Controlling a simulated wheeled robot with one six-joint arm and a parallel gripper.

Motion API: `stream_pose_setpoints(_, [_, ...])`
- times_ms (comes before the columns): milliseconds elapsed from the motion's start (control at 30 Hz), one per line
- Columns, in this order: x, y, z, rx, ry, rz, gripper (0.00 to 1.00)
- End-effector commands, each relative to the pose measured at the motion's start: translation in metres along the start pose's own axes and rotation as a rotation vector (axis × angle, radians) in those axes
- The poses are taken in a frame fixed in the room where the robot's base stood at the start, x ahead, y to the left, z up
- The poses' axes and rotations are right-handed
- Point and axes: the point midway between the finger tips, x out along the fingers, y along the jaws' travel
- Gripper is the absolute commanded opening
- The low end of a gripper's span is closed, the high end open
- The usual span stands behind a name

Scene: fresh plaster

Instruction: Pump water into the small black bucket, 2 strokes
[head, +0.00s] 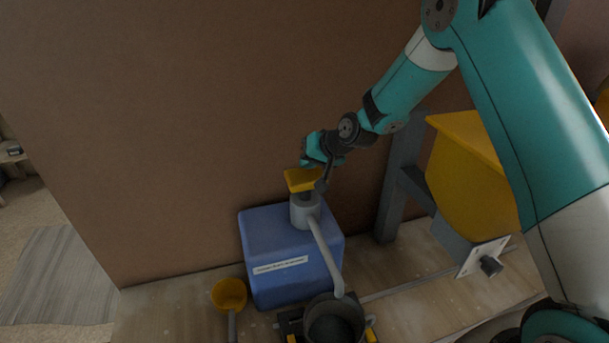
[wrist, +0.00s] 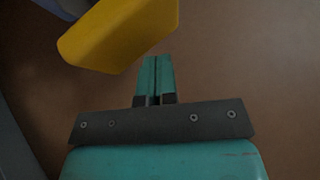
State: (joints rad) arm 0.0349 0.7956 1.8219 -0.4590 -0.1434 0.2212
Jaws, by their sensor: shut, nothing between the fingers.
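The pump is a blue box (head: 280,262) with a grey collar, a yellow press head (head: 302,179) and a long grey spout (head: 325,255). The spout slopes down to the small dark bucket (head: 335,322), which stands below its tip at the bottom edge of the head view. My gripper (head: 306,164) is just above and behind the yellow head. In the wrist view my gripper (wrist: 153,75) is shut and empty, and the yellow head (wrist: 120,35) lies just beyond the fingertips, up and to the left. I cannot tell whether they touch.
A yellow scoop (head: 229,294) lies left of the bucket. The bucket stands on a black and yellow base (head: 291,324). A yellow hopper (head: 470,175) with a grey outlet is at the right. A brown wall (head: 180,130) stands close behind the pump.

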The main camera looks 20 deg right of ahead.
Motion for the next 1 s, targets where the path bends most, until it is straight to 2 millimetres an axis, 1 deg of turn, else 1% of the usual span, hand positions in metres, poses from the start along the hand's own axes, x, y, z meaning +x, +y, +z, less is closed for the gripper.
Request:
stream_pose_setpoints(200, [0.0058, 0.0042, 0.0043, 0.000, 0.000, 0.000, 0.00])
stream_pose_setpoints(1000, [0.0088, 0.0064, 0.0065, 0.000, 0.000, 0.000, 0.00])
